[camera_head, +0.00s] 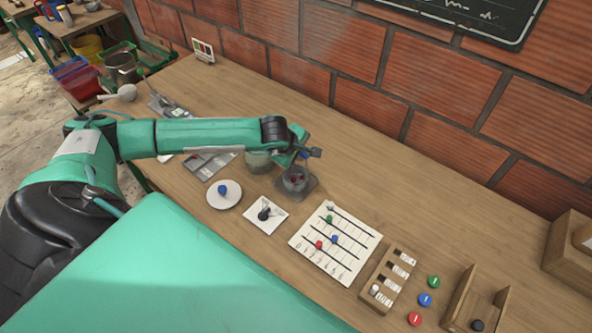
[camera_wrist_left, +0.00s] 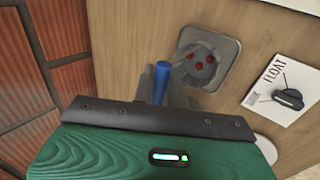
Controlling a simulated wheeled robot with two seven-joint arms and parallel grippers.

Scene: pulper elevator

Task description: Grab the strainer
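A small grey round vessel with red cherries in it (camera_head: 296,179), which looks like the strainer, sits on a dark square tray (camera_head: 312,190). In the left wrist view the vessel (camera_wrist_left: 200,62) is on the grey square tray (camera_wrist_left: 226,52). A blue cylindrical handle (camera_wrist_left: 162,82) stands up close to the vessel; its lower end is hidden. My left gripper (camera_head: 305,154) is just above and behind the vessel. In the wrist view its fingers (camera_wrist_left: 168,98) are around or beside the blue handle; whether they press on it is unclear. My right gripper is out of view.
A glass jar (camera_head: 259,161) stands beside the gripper. The brick wall bounds the back; the table behind the chart is clear.

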